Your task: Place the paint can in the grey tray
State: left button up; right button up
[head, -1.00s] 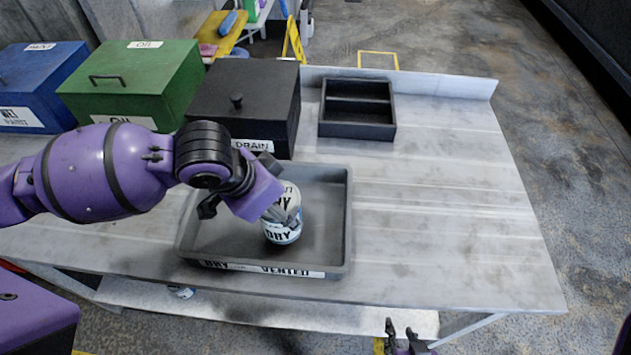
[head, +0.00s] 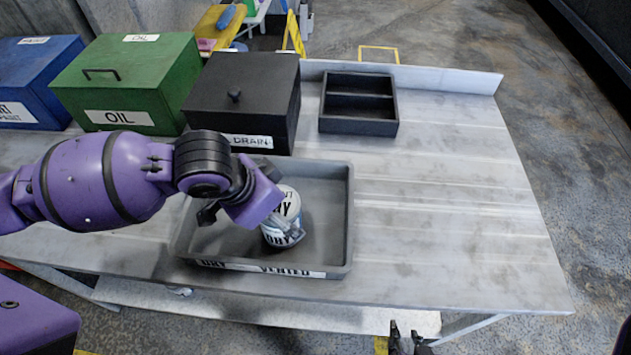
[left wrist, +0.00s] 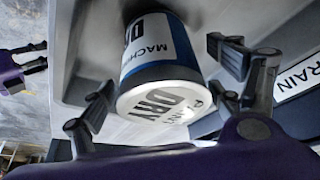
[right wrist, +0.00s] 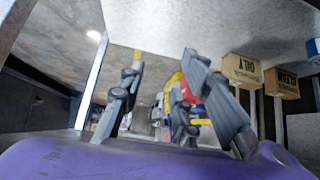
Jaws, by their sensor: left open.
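The paint can (head: 283,228), white with a blue band and dark lettering, stands in the right half of the grey tray (head: 346,215). It looks upright on the tray floor. My left gripper (head: 238,213) is just left of the can, low over the tray. In the left wrist view, the can (left wrist: 160,70) lies between the spread fingers of my left gripper (left wrist: 160,92), with gaps at both sides. My right gripper (head: 405,343) is at the bottom edge of the head view, off the bench. Its fingers stand apart and empty in the right wrist view (right wrist: 163,75).
A black DRAIN box (head: 245,100), a green OIL box (head: 128,80) and a blue box (head: 35,80) line the back left. A small black divided tray (head: 358,126) sits behind the grey tray. The bench (head: 450,200) is clear on the right.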

pick_arm(q)
jog(key=shift+a+r, duration=0.1)
jog(key=shift+r, duration=0.2)
jog(key=p+v, duration=0.1)
jog(key=v, duration=1)
jog(key=shift+r+p, duration=0.3)
jog(key=shift+r, duration=0.05)
pick_arm(e)
jog(key=shift+w+a+r, duration=0.15)
jog(key=shift+w+r, duration=0.15)
jog(key=shift+r, duration=0.15)
jog(key=shift+w+a+r, duration=0.15)
jog(key=shift+w+r, duration=0.1)
jog(key=shift+r, duration=0.2)
pick_arm(q)
jog(key=shift+s, duration=0.1)
